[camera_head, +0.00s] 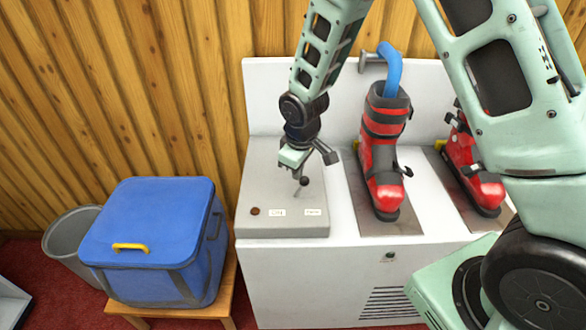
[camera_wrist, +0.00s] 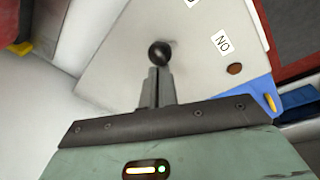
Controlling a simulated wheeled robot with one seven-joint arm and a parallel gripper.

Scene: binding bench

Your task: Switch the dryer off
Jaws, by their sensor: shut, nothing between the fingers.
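The dryer (camera_head: 270,270) is a white cabinet with a grey control panel (camera_head: 262,190) on its left top. A thin lever with a black ball knob (camera_head: 304,181) stands on the panel, its top leaning slightly right. Two labels sit at the panel's front: the left one (camera_head: 278,212) reads ON, the right one (camera_head: 314,212) is too small to read surely. My gripper (camera_head: 298,175) is shut and empty, pointing down beside the knob. In the wrist view the knob (camera_wrist: 160,53) shows just beyond the fingertips (camera_wrist: 158,72); whether they touch is unclear.
A dark reddish-brown round spot (camera_head: 255,211) is left of the ON label. A red ski boot (camera_head: 384,150) with a blue tube stands right of the panel, another boot (camera_head: 470,165) farther right. A blue cooler box (camera_head: 150,240) sits left on a wooden stool.

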